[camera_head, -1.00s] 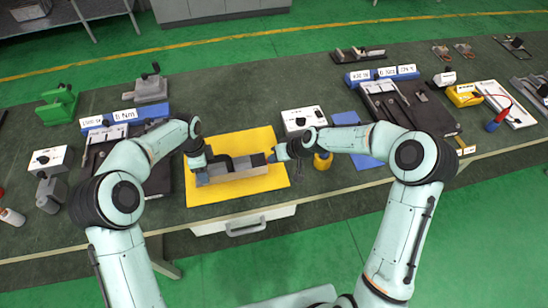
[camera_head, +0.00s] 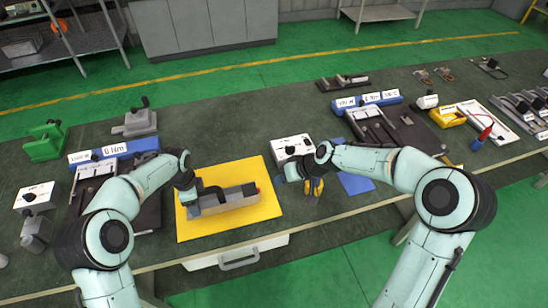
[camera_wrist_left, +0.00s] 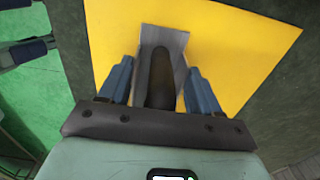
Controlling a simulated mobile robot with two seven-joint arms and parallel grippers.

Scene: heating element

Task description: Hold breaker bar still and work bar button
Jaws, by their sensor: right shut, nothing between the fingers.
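The breaker bar (camera_head: 232,197), a grey block with a black handle on top, lies on the yellow mat (camera_head: 190,232). A small red button (camera_head: 257,190) shows at its right end. My left gripper (camera_head: 190,202) is at the bar's left end. In the left wrist view its fingers (camera_wrist_left: 160,82) stand either side of the grey block and a dark bar; whether they press on it is unclear. My right gripper (camera_head: 279,180) is shut and empty, just right of the button, with a gap between.
A white box with dials (camera_head: 292,146) stands behind my right gripper. A yellow and dark tool (camera_head: 316,188) lies beside it, near a blue mat (camera_head: 357,184). A grey tool (camera_head: 140,122) stands at the back left. The table's front edge is close.

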